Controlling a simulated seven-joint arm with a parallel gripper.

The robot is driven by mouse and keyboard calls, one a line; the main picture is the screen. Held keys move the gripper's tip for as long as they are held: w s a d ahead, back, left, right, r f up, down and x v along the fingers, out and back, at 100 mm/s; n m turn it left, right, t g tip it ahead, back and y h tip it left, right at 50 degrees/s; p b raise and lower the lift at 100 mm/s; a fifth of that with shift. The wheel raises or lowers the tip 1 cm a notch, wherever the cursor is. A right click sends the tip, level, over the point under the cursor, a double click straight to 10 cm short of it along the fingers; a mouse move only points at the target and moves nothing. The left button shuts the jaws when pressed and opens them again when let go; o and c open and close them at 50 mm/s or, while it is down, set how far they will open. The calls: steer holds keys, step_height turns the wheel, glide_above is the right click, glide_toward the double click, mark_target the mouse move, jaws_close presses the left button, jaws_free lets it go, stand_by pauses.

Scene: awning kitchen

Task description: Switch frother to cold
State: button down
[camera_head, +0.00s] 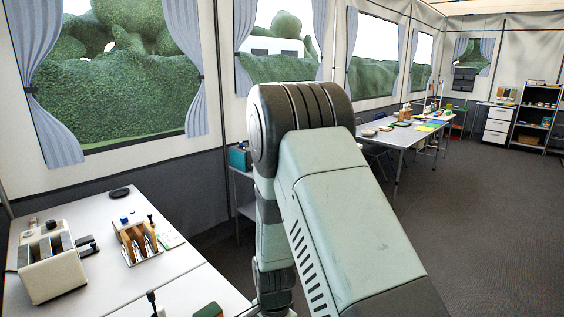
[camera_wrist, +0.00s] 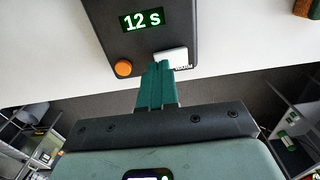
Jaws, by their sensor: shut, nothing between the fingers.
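The frother's dark front panel (camera_wrist: 112,42) is at the top of the wrist view. It has a lit green display (camera_wrist: 142,19) reading "12 s", an orange round button (camera_wrist: 124,68) and a white rectangular switch (camera_wrist: 172,53). A label that seems to read "WARM" shows at the switch's lower right; the rest around it is hidden. My gripper (camera_wrist: 157,66) has its green fingers shut and empty, with the tips at the switch's lower left edge. I cannot tell whether they touch it. In the head view I cannot make out the frother or the fingers.
The white counter (camera_head: 95,293) holds a cream toaster-like appliance (camera_head: 52,262), a rack with wooden-looking pieces (camera_head: 137,240) and a black round item (camera_head: 120,193). A green-and-brown block (camera_head: 208,311) lies at the counter's front. A long table (camera_head: 400,140) stands farther back.

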steer(key=shift+f, duration=0.75)
steer(key=shift+r, duration=1.1)
step_height(320, 180, up, 10)
stand_by(4.1)
steer(key=s+d+r+n+t, duration=0.1)
steer(key=s+d+r+n, duration=0.15)
steer(key=r, duration=0.65)
steer(key=s+d+r+n+t, duration=0.2)
steer(key=s+d+r, duration=0.15)
steer(key=r, duration=0.65)
steer(key=s+d+r+n+t, duration=0.2)
steer(key=s+d+r+n, duration=0.3)
steer(key=s+r, duration=0.4)
steer(key=s+d, duration=0.1)
steer(key=s, duration=0.2)
steer(key=shift+s+d+t, duration=0.25)
steer(key=shift+d+t, duration=0.05)
steer(key=shift+d, duration=0.1)
